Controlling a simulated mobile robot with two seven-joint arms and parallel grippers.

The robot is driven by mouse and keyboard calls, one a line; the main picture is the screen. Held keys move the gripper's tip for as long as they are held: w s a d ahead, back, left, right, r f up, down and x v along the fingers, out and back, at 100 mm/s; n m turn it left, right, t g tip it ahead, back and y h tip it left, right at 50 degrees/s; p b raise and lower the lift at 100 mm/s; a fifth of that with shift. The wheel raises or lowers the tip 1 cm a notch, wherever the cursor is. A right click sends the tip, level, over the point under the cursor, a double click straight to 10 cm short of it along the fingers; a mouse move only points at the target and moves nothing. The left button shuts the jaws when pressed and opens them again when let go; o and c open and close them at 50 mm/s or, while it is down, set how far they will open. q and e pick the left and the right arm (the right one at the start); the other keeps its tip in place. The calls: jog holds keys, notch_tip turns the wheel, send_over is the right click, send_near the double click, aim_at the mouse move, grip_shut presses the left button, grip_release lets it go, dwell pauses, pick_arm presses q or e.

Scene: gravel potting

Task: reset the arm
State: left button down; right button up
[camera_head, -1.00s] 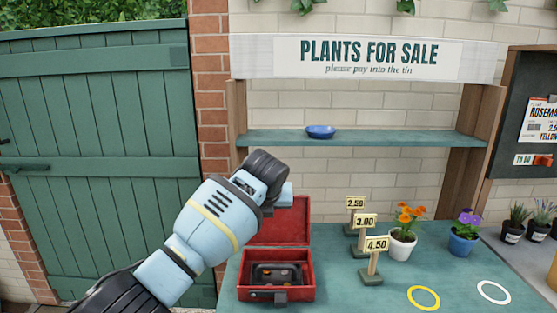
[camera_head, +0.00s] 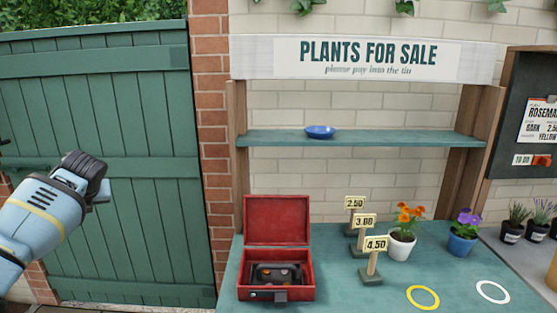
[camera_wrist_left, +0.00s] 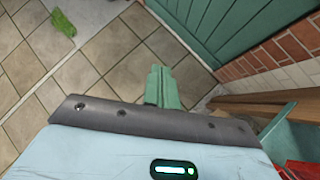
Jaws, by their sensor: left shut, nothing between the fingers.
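My left arm is at the left edge of the head view, in front of the green gate. My left gripper (camera_head: 104,191) is clear of the table and every object on it. In the left wrist view, its two fingers (camera_wrist_left: 162,84) are together and empty above a tiled floor. My right gripper is in neither view.
The red cash tin (camera_head: 278,220) stands open on the table (camera_head: 335,296). Beside it are price signs (camera_head: 376,244), an orange-flowered white pot (camera_head: 402,248), a purple-flowered blue pot (camera_head: 463,243), and yellow (camera_head: 423,306) and white rings (camera_head: 493,300). A blue saucer (camera_head: 320,132) sits on the shelf (camera_head: 400,139).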

pick_arm(q)
jog(key=s+d+f+n+t+h, duration=0.1)
jog(key=s+d+f+n, duration=0.1)
jog(key=f, duration=0.9)
jog(key=s+d+f+n+h, duration=0.1)
jog(key=s+d+f+n, duration=0.15)
jog(key=f, duration=0.75)
jog(key=s+d+f+n+h, duration=0.1)
jog(key=s+d+f+n, duration=0.15)
jog(key=s+f, duration=0.45)
jog(key=s+d+f+n+h, duration=0.1)
jog(key=s+d+f+n, duration=0.15)
jog(key=s+f, duration=0.45)
jog(key=s+d+f+n+t+h, duration=0.1)
jog(key=s+d+f+n, duration=0.25)
jog(key=s, duration=0.35)
jog(key=s+d+f+n+h, duration=0.1)
jog(key=s+d+f+n, duration=0.1)
jog(key=s+f, duration=0.45)
jog(key=s+d+r+n+h, duration=0.25)
jog(key=s+n, duration=0.35)
jog(key=s, duration=1.1)
jog(key=d+n+t, duration=0.1)
jog(key=d+n, duration=0.5)
jog(key=d, duration=0.6)
jog(key=shift+s+d+r, duration=0.15)
jog(key=shift+d+r, duration=0.1)
jog(key=shift+r, duration=0.1)
